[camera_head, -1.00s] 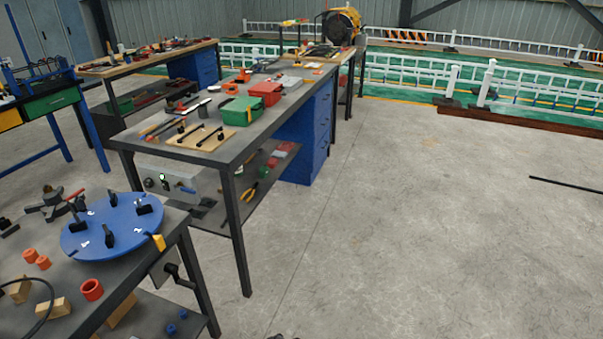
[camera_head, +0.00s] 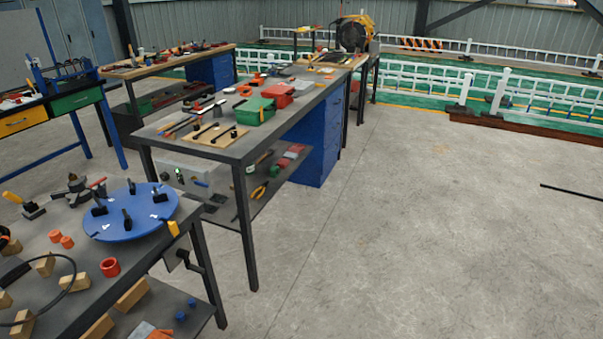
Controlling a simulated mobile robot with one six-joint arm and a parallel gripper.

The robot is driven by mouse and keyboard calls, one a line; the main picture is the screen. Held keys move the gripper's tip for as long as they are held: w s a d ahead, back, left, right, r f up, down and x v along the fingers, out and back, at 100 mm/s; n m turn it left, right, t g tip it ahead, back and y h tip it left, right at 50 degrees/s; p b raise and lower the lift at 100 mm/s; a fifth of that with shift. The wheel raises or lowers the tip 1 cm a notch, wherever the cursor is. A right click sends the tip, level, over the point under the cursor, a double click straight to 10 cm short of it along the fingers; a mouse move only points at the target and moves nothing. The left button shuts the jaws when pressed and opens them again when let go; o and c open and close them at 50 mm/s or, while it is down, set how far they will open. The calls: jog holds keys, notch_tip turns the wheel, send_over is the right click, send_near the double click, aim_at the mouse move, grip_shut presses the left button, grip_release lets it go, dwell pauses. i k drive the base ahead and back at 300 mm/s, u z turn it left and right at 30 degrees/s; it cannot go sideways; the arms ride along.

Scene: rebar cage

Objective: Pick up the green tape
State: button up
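I cannot pick out a green tape with certainty. A small round green item (camera_head: 274,171) lies on the lower shelf of the middle workbench, near red items, but it is too small to tell whether it is tape. A green box (camera_head: 254,111) stands on top of that bench beside a red box (camera_head: 279,95). My gripper is not in view.
The near workbench at lower left holds a blue round plate (camera_head: 130,212), a red ring (camera_head: 110,267) and several wooden blocks. The middle workbench (camera_head: 233,149) stands beyond it. Open concrete floor (camera_head: 400,230) fills the right. A dark rod (camera_head: 572,192) lies there.

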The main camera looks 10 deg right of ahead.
aim_at(274, 171)
jog(key=u, duration=0.5)
jog(key=i, duration=1.3)
jog(key=z, duration=0.5)
jog(key=k, duration=0.95)
jog(key=u, duration=0.5)
jog(key=i, duration=0.1)
jog(key=z, duration=0.45)
